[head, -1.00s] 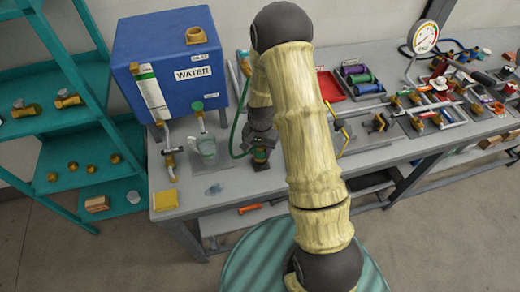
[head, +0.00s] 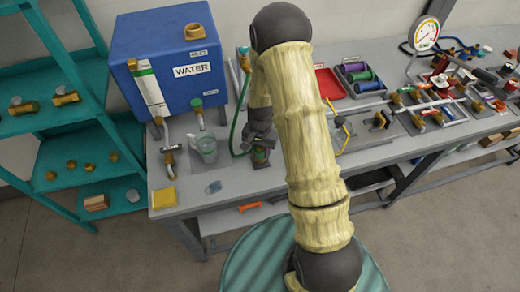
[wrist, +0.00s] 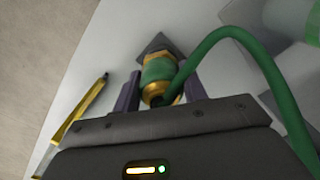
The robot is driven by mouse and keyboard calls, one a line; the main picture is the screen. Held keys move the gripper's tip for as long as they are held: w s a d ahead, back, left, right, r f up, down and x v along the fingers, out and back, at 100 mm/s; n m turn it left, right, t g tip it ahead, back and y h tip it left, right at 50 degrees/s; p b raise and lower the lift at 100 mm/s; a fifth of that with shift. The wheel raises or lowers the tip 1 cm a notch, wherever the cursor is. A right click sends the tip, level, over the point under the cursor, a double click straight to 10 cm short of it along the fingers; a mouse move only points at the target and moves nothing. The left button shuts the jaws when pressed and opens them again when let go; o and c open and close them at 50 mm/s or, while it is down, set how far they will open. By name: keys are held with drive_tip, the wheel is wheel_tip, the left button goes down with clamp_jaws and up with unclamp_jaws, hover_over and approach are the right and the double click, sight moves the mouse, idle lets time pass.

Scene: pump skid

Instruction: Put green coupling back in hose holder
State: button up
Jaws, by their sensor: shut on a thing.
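The green coupling (wrist: 158,72), a green band between brass ends, sits between the fingers of my gripper (wrist: 157,92) in the wrist view. My gripper is shut on it. In the head view, my gripper (head: 262,142) is low over the bench front, right of the glass, with the coupling (head: 260,155) just below. The green hose (wrist: 236,32) curves from the coupling to the right in the wrist view; in the head view the hose (head: 237,125) rises beside the tank. A dark square plate (wrist: 160,44) lies behind the coupling; I cannot tell whether they touch or whether it is the holder.
The blue water tank (head: 170,70) and a clear glass (head: 207,150) stand to the left. Teal shelves (head: 75,125) stand at far left.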

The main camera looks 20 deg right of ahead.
drive_tip(key=shift+f+b, duration=0.3)
drive_tip(key=shift+f, duration=0.15)
drive_tip(key=o, duration=1.2)
drive_tip(key=r, duration=0.5)
drive_tip(key=r+b, duration=0.1)
drive_tip(key=r, duration=0.5)
drive_tip(key=r+b, duration=0.1)
drive_tip(key=r, duration=0.5)
drive_tip(key=shift+w+d+r, duration=0.15)
drive_tip(key=shift+w+r, duration=0.1)
drive_tip(key=shift+s, duration=0.1)
